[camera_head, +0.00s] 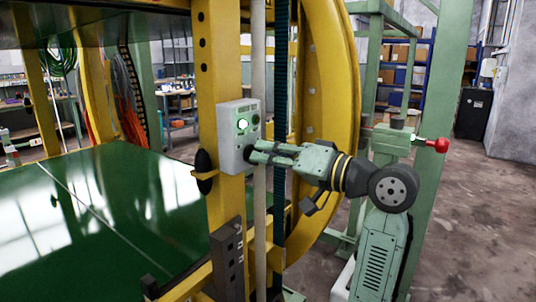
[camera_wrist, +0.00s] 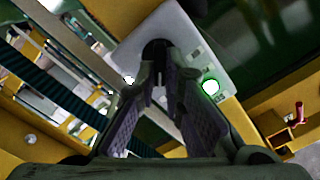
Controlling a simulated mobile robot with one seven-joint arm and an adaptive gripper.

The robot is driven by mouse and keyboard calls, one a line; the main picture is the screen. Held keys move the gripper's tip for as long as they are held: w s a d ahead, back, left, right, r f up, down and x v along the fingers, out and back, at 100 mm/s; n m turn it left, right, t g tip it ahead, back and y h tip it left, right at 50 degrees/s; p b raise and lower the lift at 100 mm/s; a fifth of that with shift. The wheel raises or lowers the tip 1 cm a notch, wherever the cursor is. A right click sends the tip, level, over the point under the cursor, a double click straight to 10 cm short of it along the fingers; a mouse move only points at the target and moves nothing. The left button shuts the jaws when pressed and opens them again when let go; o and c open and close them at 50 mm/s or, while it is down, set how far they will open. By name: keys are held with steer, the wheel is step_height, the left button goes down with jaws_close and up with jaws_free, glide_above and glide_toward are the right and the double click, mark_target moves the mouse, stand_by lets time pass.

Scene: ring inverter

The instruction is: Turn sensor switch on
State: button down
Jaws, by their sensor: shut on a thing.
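A grey control box (camera_head: 230,141) is fixed to the yellow post, and it also shows in the wrist view (camera_wrist: 180,30). Its front carries a lit green button (camera_head: 242,124), seen glowing in the wrist view (camera_wrist: 210,87). A round black switch knob (camera_wrist: 155,46) sits on the box. My gripper (camera_head: 252,152) reaches in from the right, its fingertips (camera_wrist: 162,72) closed on the black switch knob. The fingers hide part of the knob, so its exact angle cannot be told.
The yellow post (camera_head: 222,75) and a large yellow ring (camera_head: 335,60) stand close around my arm. A pale vertical pole (camera_head: 259,210) and a dark chain strip run beside the box. A glossy green platform (camera_head: 95,225) spreads at left.

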steer(key=c, duration=1.7)
jaws_free()
steer(key=v, duration=1.2)
steer(key=shift+d, duration=0.1)
